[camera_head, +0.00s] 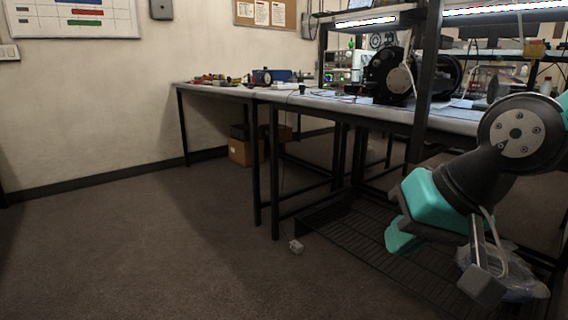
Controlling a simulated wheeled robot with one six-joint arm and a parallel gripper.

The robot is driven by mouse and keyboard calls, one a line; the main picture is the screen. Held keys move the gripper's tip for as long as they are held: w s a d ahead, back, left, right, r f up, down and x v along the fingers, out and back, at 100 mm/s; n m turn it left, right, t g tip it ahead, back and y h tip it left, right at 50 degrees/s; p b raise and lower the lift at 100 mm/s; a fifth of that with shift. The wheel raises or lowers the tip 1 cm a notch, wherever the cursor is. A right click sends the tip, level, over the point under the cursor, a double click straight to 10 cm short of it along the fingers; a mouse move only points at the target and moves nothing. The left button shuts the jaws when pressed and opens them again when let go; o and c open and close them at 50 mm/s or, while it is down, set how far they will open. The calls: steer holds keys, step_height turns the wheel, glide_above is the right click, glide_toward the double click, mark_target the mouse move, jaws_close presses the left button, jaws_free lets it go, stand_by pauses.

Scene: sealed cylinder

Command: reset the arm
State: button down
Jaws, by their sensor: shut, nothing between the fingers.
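My arm comes in from the right edge, with a black joint, a dark link and teal parts. My gripper (404,238), at the arm's lower left end, points down and left above the dark wire rack near the floor. It is shut with nothing in it. A grey bracket with a pale cable hangs from the arm's end to the right of the teal parts. The fingers are seen at an angle and their tips are hard to make out.
A long workbench (215,89) with black legs runs along the back, holding tools and machines. A dark wire rack (345,238) lies low beneath my arm, with a clear plastic bag (523,284) at right. A cardboard box (240,152) stands under the bench. A small grey block (296,246) lies on the floor. The left floor is clear.

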steer(key=s+f+n+g, duration=0.5)
steer(key=s+n, duration=0.2)
steer(key=s, duration=0.5)
step_height(320, 180, up, 32)
steer(key=p, duration=3.1)
steer(key=shift+w+p, duration=0.2)
steer(key=shift+p, duration=0.1)
steer(key=c, duration=1.8)
jaws_free()
steer(key=shift+a+r+p, duration=0.1)
steer(key=shift+r+p, duration=0.2)
steer(key=o, duration=0.7)
